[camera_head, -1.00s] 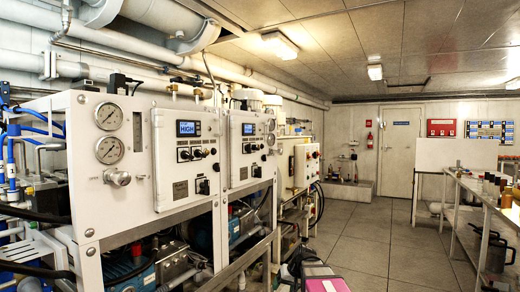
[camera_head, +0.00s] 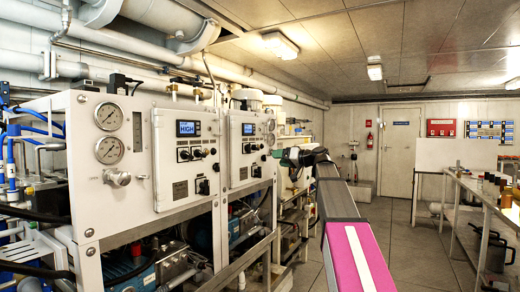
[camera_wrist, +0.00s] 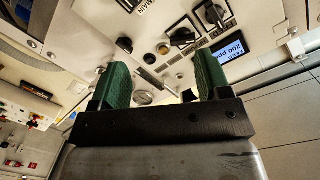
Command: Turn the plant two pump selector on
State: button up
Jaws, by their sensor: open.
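The second, farther white control panel (camera_head: 247,170) has a small blue display (camera_head: 248,129) and dark selector knobs (camera_head: 251,148) below it. I cannot read which knob is the pump selector. My gripper (camera_head: 287,156) is raised at the right of this panel, apart from the knobs. In the wrist view the panel appears upside down, with two black selector knobs, one (camera_wrist: 182,37) nearer and one (camera_wrist: 213,14) beside the display (camera_wrist: 228,48). A black switch (camera_wrist: 128,4) labelled MAIN is at the top edge. The green fingers (camera_wrist: 163,80) are open and empty.
The nearer panel (camera_head: 170,188) with a HIGH display stands at left beside pressure gauges (camera_head: 108,118). Another cabinet behind is partly hidden by my arm. A bench (camera_head: 470,185) stands at the right. The floor (camera_head: 400,235) between is clear.

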aim_at(255, 148)
notch_tip(255, 148, up, 5)
jog(key=y, duration=0.1)
jog(key=shift+n, duration=0.3)
jog(key=x, duration=1)
jog(key=shift+a+f, duration=0.15)
jog(key=shift+f, duration=0.05)
jog(key=c, duration=0.9)
